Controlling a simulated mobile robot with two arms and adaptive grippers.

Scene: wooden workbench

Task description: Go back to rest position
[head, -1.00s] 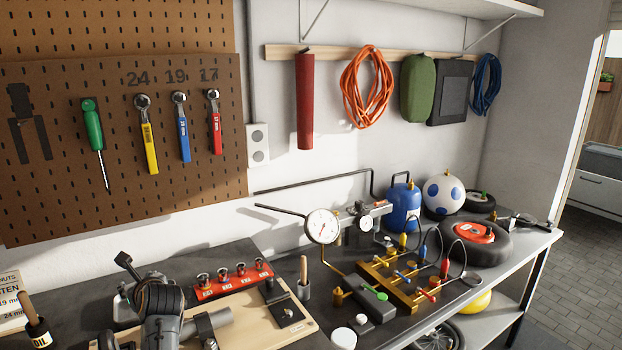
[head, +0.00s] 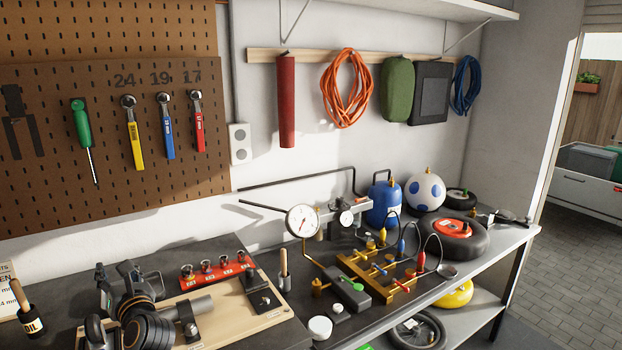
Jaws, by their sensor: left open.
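My left gripper (head: 114,272) shows at the lower left of the head view, dark grey, with its fingers apart and nothing seen between them. My own arm joints partly cover its lower side. It is over the left part of the dark workbench (head: 212,252), beside a light wooden board (head: 258,328). I cannot tell its exact height above the bench. My right gripper is not in view.
A brass manifold (head: 382,284) with gauges crowds the bench's right part. Tools hang on the pegboard (head: 60,200).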

